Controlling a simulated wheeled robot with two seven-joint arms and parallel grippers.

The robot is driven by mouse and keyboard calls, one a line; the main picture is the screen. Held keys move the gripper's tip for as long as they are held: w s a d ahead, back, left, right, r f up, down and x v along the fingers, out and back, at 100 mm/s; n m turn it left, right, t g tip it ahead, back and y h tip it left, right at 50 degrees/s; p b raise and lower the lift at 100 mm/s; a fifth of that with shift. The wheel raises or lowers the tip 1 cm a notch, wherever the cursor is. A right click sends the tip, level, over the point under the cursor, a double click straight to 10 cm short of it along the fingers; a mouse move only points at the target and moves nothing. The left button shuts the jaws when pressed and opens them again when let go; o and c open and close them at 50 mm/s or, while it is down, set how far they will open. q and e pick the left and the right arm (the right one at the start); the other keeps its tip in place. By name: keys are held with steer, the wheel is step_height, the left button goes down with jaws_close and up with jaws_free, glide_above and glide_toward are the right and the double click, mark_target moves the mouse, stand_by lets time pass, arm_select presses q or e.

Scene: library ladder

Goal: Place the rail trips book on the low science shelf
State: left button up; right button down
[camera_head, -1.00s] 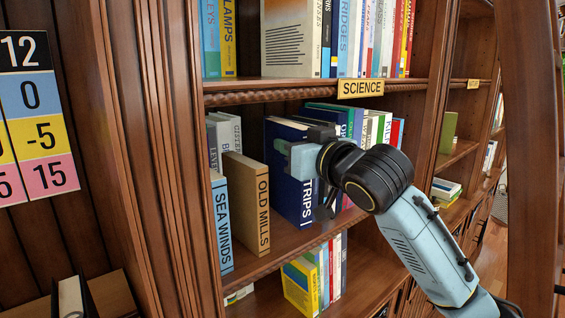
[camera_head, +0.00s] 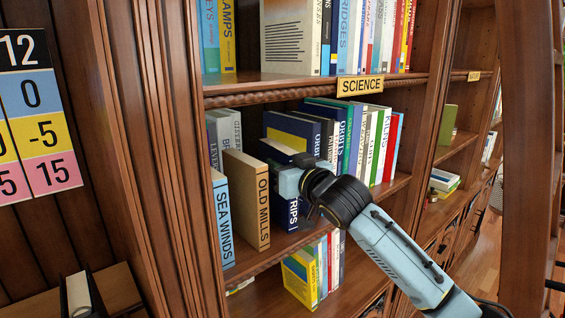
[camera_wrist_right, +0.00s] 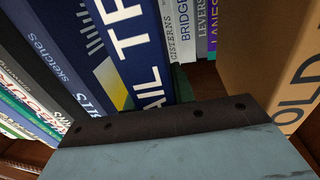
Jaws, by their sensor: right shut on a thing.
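The rail trips book (camera_head: 292,213) is dark blue with white spine letters. It stands about upright in the compartment under the SCIENCE sign (camera_head: 360,86), between the tan Old Mills book (camera_head: 247,200) and a row of books. Its foot is at the low science shelf (camera_head: 285,246); I cannot tell if it bears its weight. My right gripper (camera_head: 291,180) is shut on its upper part and hides some of the spine. In the right wrist view the book (camera_wrist_right: 130,45) fills the upper middle, beyond a gripper finger (camera_wrist_right: 170,125). My left gripper is not in view.
The blue Sea Winds book (camera_head: 222,220) stands left of Old Mills. Orbits (camera_head: 290,125) and several other books stand close on the right. A yellow book (camera_head: 298,283) stands below. The ladder upright (camera_head: 530,150) is at right.

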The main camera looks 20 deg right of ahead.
steer(key=c, duration=1.2)
jaws_free()
steer(key=shift+f, duration=0.15)
steer(key=shift+o, duration=0.2)
steer(key=b+v, duration=0.2)
steer(key=v, duration=1)
